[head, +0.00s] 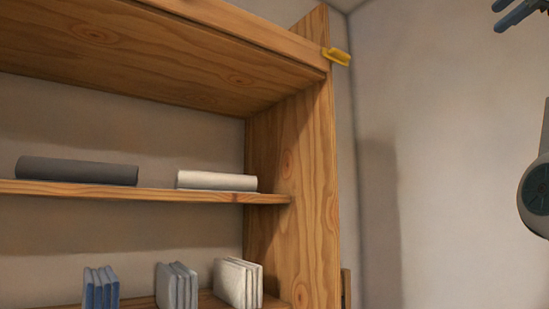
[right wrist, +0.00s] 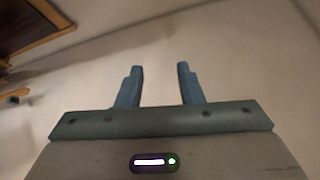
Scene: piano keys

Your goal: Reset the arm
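My right gripper (right wrist: 160,88) shows in the right wrist view with its two blue-grey fingers spread apart and nothing between them. Its fingers also show at the top right corner of the head view (head: 516,14), raised in front of the bare wall and apart from the shelf. A part of my right arm (head: 537,190) is at the right edge of the head view. My left gripper is in neither view.
A wooden shelf unit (head: 318,180) fills the left and middle. A dark roll (head: 76,171) and a white roll (head: 216,181) lie on its middle board. Several books (head: 238,283) stand below. A yellow object (head: 337,57) is at the upper side edge. The right wall (head: 440,180) is bare.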

